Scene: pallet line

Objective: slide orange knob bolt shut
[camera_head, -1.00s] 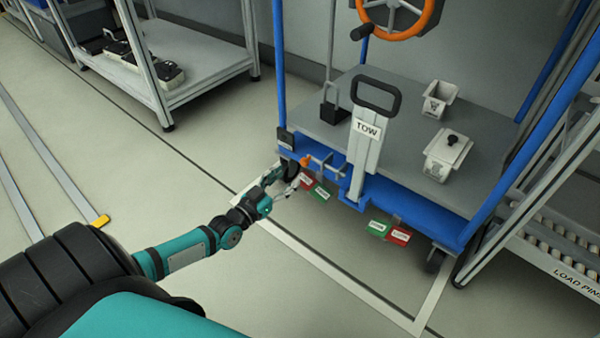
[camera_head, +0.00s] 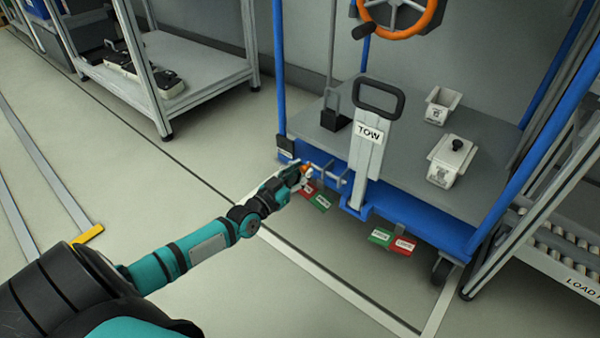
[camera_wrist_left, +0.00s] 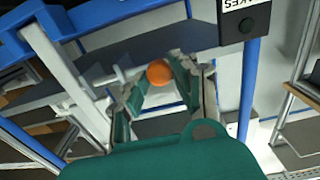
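The orange knob (camera_head: 306,168) is on the end of a grey bolt (camera_head: 328,174) at the front left of the blue cart (camera_head: 415,207). My left gripper (camera_head: 300,176) is at the knob and partly covers it. In the left wrist view, the orange knob (camera_wrist_left: 158,72) lies between the tips of my left gripper (camera_wrist_left: 156,80). Its fingers are apart, one on each side of the knob, with a gap visible on the left side. I cannot tell whether the right-hand finger touches the knob. My right gripper is not in view.
The cart has a TOW handle (camera_head: 369,140), an orange handwheel (camera_head: 398,15) and two white bins, one being (camera_head: 448,160). Red and green tags (camera_head: 380,236) hang under its front edge. A shelf rack (camera_head: 200,70) stands at back left. Floor before the cart is clear.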

